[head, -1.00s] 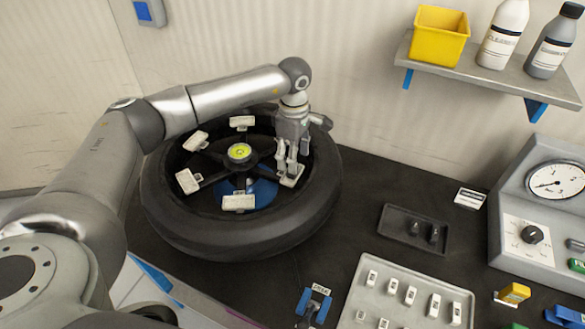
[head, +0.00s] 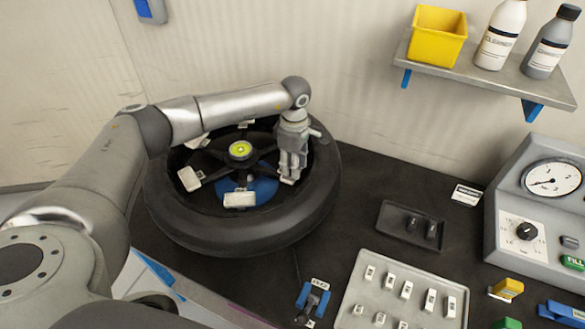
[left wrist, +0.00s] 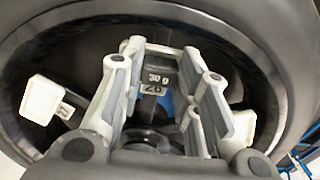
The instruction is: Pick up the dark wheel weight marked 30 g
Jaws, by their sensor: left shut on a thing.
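The dark wheel weight marked 30 g (left wrist: 160,72) shows in the left wrist view between the fingers of my left gripper (left wrist: 165,95). In the head view, my left gripper (head: 290,178) points down inside the right side of the wheel (head: 245,238) and is shut on the weight. The fingers hide most of the weight there. The wheel lies flat with a black tyre. White plates sit around its inside, one (head: 239,200) at the front and one (head: 189,178) at the left. My right gripper is not in view.
A dark tray (head: 395,238) with two small dark pieces lies right of the wheel. A light tray (head: 358,287) of small weights lies in front of it. A gauge unit (head: 507,205) stands at the right. A shelf (head: 520,88) holds a yellow bin and two bottles.

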